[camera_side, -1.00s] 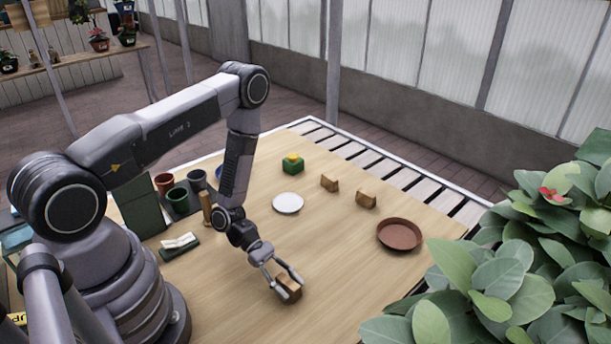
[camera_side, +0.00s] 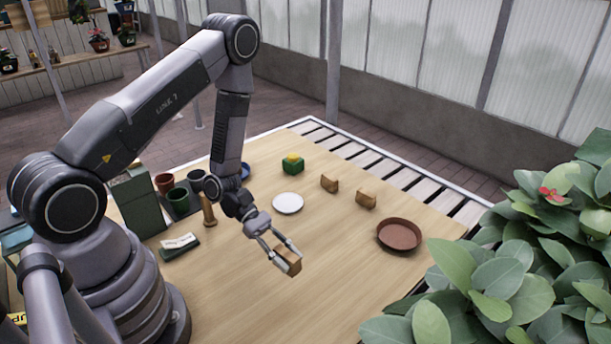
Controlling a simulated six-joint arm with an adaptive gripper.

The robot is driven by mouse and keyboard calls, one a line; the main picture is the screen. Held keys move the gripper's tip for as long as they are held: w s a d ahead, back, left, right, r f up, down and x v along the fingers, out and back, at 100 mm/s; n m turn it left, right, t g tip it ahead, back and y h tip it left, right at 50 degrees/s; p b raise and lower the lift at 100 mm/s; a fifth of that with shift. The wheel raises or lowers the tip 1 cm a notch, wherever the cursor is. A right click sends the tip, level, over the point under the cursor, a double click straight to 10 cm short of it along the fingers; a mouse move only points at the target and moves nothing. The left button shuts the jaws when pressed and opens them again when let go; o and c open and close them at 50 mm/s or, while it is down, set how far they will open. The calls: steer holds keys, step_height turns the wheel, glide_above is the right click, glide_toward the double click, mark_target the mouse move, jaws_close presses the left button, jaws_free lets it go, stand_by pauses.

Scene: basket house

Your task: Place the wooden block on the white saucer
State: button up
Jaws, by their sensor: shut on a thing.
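My gripper (camera_side: 284,255) is shut on a wooden block (camera_side: 289,265) and holds it above the table, toward its near side. The white saucer (camera_side: 288,203) lies flat and empty on the table, beyond the gripper and the block in the picture. Two more wooden blocks rest on the table to the right of the saucer, one nearer (camera_side: 366,200) and one farther (camera_side: 329,184).
A brown round dish (camera_side: 399,235) sits at the right. Pots (camera_side: 178,200), a wooden peg (camera_side: 208,211) and a dark green box (camera_side: 139,203) stand at left. Leafy plants (camera_side: 520,260) crowd the right front.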

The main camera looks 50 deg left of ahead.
steer(key=w+a+r+n+t+y, duration=0.2)
steer(key=a+r+n+t, duration=0.15)
steer(key=a, duration=0.55)
steer(key=w+a+r+n+t+y, duration=0.2)
steer(key=a+n+t, duration=0.2)
steer(key=a, duration=0.5)
glide_above(288, 202)
steer(key=shift+t, duration=0.25)
steer(key=f, duration=0.8)
steer(key=shift+s+f, duration=0.35)
steer(key=shift+f, duration=0.05)
steer(key=shift+w+f, duration=0.2)
steer(key=shift+f, duration=0.05)
steer(key=shift+w+f, duration=0.2)
steer(key=shift+f, duration=1.5)
steer(key=shift+f, duration=0.2)
steer(key=o, duration=0.9)
